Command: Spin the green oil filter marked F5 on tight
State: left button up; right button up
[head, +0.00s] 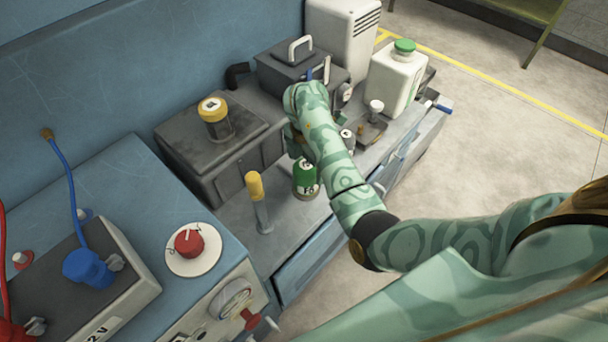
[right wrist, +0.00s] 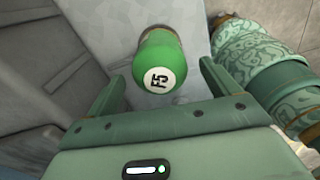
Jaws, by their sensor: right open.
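The green oil filter marked F5 (head: 306,177) stands upright on the grey bench ledge, in the middle of the head view. In the right wrist view the filter (right wrist: 161,68) shows its rounded green top with a white F5 label, and a darker metal part shows at its far end. My right gripper (head: 298,148) is above and just behind the filter. In the right wrist view the right gripper (right wrist: 161,75) is open, one finger each side of the filter, with gaps on both sides. Whether the fingers reach down around it is unclear. My left gripper is not in view.
A yellow-handled tool (head: 257,200) stands left of the filter. A yellow-capped jar (head: 216,120) sits on a dark box (head: 190,160) behind. A white green-capped jug (head: 396,77) and a grey box (head: 300,68) stand farther back. A red knob (head: 189,242) is at the lower left.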

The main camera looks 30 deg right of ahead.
notch_tip(320, 180, down, 4)
jog(key=shift+f+b, duration=0.1)
jog(key=shift+b, duration=0.6)
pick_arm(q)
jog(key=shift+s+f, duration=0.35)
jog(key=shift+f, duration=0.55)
pick_arm(e)
jog(key=c, duration=1.3)
jog(key=shift+o, duration=0.3)
jog(key=m, duration=0.1)
jog(key=m+b, duration=0.1)
jog(key=m, duration=0.1)
jog(key=shift+a+f+m, duration=0.15)
jog(key=shift+m, duration=0.15)
jog(key=shift+m+b, duration=0.35)
jog(key=shift+m, duration=0.25)
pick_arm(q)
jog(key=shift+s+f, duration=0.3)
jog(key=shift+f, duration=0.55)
pick_arm(e)
jog(key=shift+r, duration=0.25)
jog(key=shift+m, duration=0.3)
